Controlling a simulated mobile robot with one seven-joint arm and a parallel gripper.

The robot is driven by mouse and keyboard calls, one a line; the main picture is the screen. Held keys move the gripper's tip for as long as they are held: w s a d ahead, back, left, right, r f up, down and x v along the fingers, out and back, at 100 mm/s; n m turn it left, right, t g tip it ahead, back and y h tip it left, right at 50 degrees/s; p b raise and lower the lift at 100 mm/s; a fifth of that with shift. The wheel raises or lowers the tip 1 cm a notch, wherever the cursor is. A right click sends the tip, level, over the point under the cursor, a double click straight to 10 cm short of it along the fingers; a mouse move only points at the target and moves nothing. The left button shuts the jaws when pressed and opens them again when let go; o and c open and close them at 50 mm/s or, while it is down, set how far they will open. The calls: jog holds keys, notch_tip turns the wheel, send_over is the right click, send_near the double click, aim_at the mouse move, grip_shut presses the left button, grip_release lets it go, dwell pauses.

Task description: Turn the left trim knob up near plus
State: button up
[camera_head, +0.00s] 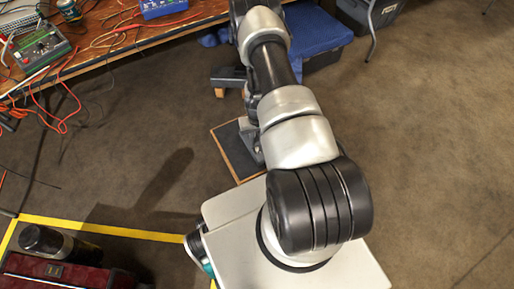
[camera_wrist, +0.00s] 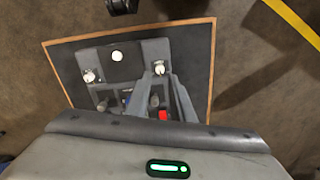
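A dark grey control panel (camera_wrist: 128,76) lies on a wood-edged dark board in the wrist view. Two white-capped knobs show on it, a left knob (camera_wrist: 90,76) and a right knob (camera_wrist: 159,67). Their pointers and any plus marks are too small to read. My gripper (camera_wrist: 178,100) reaches over the panel's right part, below the right knob in the picture and clear of the left knob. Its grey finger shapes blend with the panel, so its opening is unclear. In the head view, my arm hides most of the panel.
A white round part (camera_wrist: 117,56) sits between the knobs, and a red button (camera_wrist: 163,115) lies near my gripper. The board (camera_head: 231,153) rests on the floor. A cluttered workbench (camera_head: 125,43) and a blue-covered box (camera_head: 318,37) stand beyond; open floor lies right.

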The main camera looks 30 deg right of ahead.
aim_at(257, 148)
notch_tip(257, 148, down, 6)
jog(key=shift+r+b, duration=0.25)
jog(key=shift+b, duration=0.4)
grip_shut()
